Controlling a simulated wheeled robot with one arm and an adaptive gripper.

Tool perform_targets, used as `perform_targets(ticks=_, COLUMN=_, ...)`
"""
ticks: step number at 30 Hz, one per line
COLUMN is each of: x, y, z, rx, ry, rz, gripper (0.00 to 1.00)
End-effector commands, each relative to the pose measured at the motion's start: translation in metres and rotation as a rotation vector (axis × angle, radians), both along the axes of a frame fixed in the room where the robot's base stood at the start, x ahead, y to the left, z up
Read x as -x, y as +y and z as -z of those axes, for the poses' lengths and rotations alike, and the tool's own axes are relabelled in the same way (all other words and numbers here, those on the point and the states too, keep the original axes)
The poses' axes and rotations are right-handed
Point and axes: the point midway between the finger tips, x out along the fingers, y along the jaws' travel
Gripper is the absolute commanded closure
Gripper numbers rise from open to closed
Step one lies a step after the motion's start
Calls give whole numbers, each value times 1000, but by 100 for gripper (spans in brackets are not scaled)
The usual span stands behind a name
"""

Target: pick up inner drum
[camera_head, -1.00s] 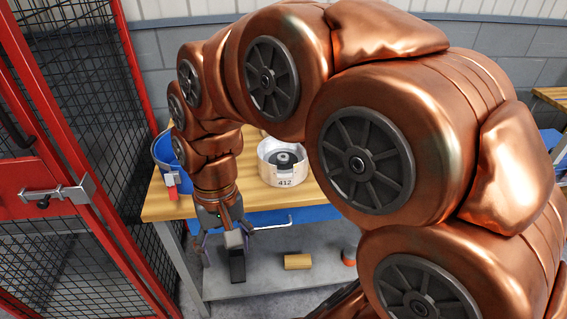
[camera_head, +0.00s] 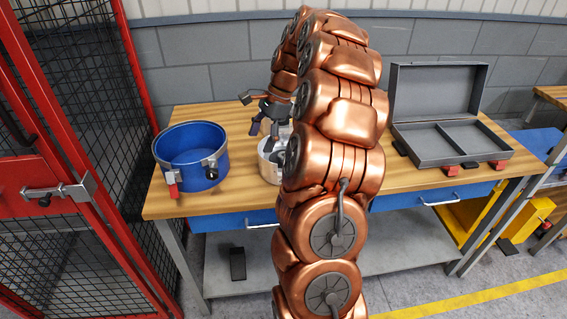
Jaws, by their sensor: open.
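A pale round drum-like part (camera_head: 267,168) stands on the wooden workbench, partly hidden behind my arm. Its inside is mostly covered, so I cannot tell here what sits in it. My gripper (camera_head: 262,120) is open, with its fingers spread, above and slightly behind the left side of this part in the picture. My arm hides some of the gripper. I see nothing held between the fingers, and I cannot tell whether a finger touches the part.
A blue round pot (camera_head: 190,150) with metal clamps stands on the left of the workbench (camera_head: 225,205). An open grey case (camera_head: 430,155) lies on the right. A black object (camera_head: 237,263) is on the lower shelf. A red mesh fence (camera_head: 60,150) borders the left.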

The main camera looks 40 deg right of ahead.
Motion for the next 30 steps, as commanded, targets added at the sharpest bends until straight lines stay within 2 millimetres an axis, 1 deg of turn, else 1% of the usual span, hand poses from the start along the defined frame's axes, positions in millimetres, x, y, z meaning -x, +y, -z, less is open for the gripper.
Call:
perform_targets(ticks=1, x=0, y=-24, z=8, rx=-13, ry=13, rz=77, gripper=30)
perform_targets(ticks=3, x=2, y=-52, z=15, rx=-26, ry=26, rz=174, gripper=30)
perform_targets(ticks=6, x=8, y=-84, z=25, rx=-46, ry=47, rz=291, gripper=30)
perform_targets(ticks=9, x=13, y=-108, z=31, rx=-56, ry=58, rz=376, gripper=30)
perform_targets(ticks=12, x=17, y=-122, z=36, rx=-65, ry=67, rz=426, gripper=30)
perform_targets(ticks=16, x=18, y=-127, z=41, rx=-69, ry=72, rz=449, gripper=30)
perform_targets(ticks=24, x=13, y=-120, z=58, rx=-69, ry=70, rz=449, gripper=30)
perform_targets(ticks=30, x=11, y=-117, z=65, rx=-69, ry=71, rz=448, gripper=30)
